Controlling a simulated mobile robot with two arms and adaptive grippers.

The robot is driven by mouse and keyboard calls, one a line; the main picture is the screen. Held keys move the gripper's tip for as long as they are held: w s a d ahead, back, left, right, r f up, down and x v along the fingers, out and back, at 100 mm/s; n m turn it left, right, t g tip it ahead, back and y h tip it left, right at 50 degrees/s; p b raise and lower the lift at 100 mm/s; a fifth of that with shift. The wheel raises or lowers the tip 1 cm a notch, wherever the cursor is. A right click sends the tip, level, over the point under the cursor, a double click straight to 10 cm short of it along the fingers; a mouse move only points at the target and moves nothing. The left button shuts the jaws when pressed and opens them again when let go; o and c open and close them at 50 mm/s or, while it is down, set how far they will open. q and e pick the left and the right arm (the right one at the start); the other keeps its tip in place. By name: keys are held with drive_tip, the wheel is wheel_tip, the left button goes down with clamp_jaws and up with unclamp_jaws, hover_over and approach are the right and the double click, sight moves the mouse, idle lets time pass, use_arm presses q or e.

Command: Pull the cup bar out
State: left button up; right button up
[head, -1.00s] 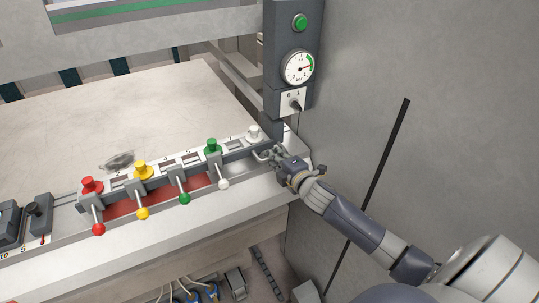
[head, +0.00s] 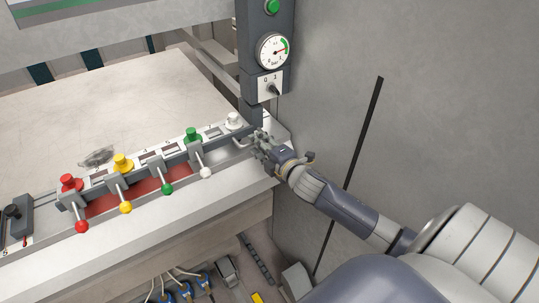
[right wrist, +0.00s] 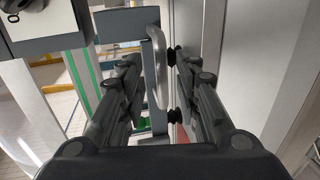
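The cup bar (head: 150,172) is a long grey bar along the table's front edge, with red, yellow, green and white knobs and ball-ended levers. A pale bent handle (head: 242,143) sits at its right end. My right gripper (head: 259,142) is at that handle. In the right wrist view, the handle (right wrist: 157,65) stands between the two spread fingers of my right gripper (right wrist: 152,85), nearer the upper middle, with gaps visible on both sides. The right gripper is open. My left gripper is not in view.
A grey post with a pressure gauge (head: 274,51), a green button (head: 272,7) and a 0/1 switch (head: 272,88) rises close behind the right gripper. A grey wall panel (head: 430,110) stands to the right. The pale tabletop (head: 130,100) is mostly clear.

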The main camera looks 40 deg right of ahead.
drive_tip(key=v, duration=1)
drive_tip(key=shift+r, duration=0.15)
drive_tip(key=shift+w, duration=0.15)
drive_tip(key=s+d+f+m+g+b, duration=0.1)
drive_tip(key=s+f+m+g, duration=0.15)
drive_tip(key=f, duration=0.95)
drive_tip(key=s+d+f+m+g+h, duration=0.1)
drive_tip(key=s+f+m+g, duration=0.2)
drive_tip(key=f, duration=0.9)
drive_tip(key=s+d+f+m+g+b, duration=0.15)
drive_tip(key=s+f, duration=0.35)
drive_tip(key=f, duration=0.6)
drive_tip(key=s+a+f+m+g, duration=0.3)
drive_tip(key=s+a+f+m, duration=0.15)
drive_tip(key=s+f, duration=0.85)
drive_tip(key=s+a+f+m+g, duration=0.1)
drive_tip(key=s+a+f, duration=0.2)
drive_tip(key=s, duration=0.3)
drive_tip(key=s+a+f+m+g+y+b, duration=0.1)
drive_tip(key=s+a+f+g, duration=0.1)
drive_tip(key=s, duration=0.4)
drive_tip(key=s+a+f+m+g, duration=0.1)
drive_tip(key=s+a+f, duration=0.4)
drive_tip(key=f, duration=0.1)
drive_tip(key=shift+s+f+g+y+b, duration=0.3)
drive_tip(key=shift+s+y, duration=0.1)
drive_tip(key=shift+m, duration=0.25)
